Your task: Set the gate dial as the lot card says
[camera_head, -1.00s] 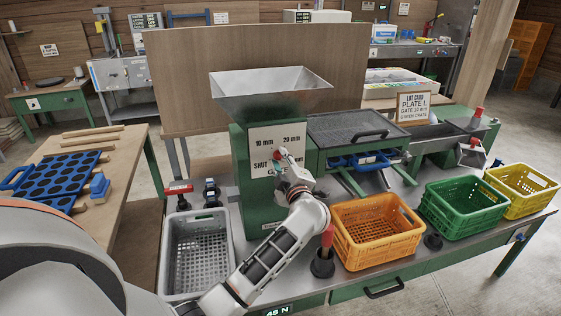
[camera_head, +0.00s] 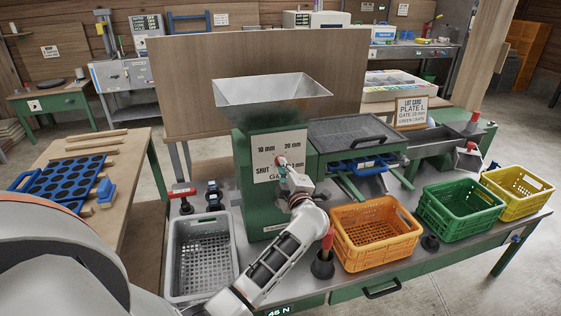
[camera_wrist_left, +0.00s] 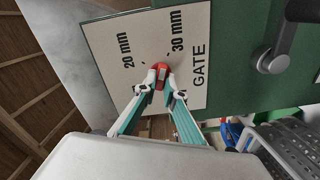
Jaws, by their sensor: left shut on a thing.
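The gate dial's white plate (camera_head: 263,159) is on the front of the green hopper machine, marked 10 mm, 20 mm, SHUT and a partly covered 30 mm. My left gripper (camera_head: 284,165) is shut on the red dial knob (camera_head: 280,160) in the middle of the plate. In the left wrist view, the fingers (camera_wrist_left: 160,75) close around the red knob (camera_wrist_left: 161,68), between the 20 mm and 30 mm marks. I cannot tell which mark the knob points to. The lot card (camera_head: 411,111) stands behind the machine and reads PLATE L and GREEN CRATE; its gate number is too small to be sure.
A grey crate (camera_head: 176,260) stands left of my arm. An orange crate (camera_head: 377,257), a green crate (camera_head: 462,225) and a yellow crate (camera_head: 527,201) stand to the right. A red-handled tool (camera_head: 325,255) stands close to my left forearm. A metal hopper (camera_head: 272,103) tops the machine.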

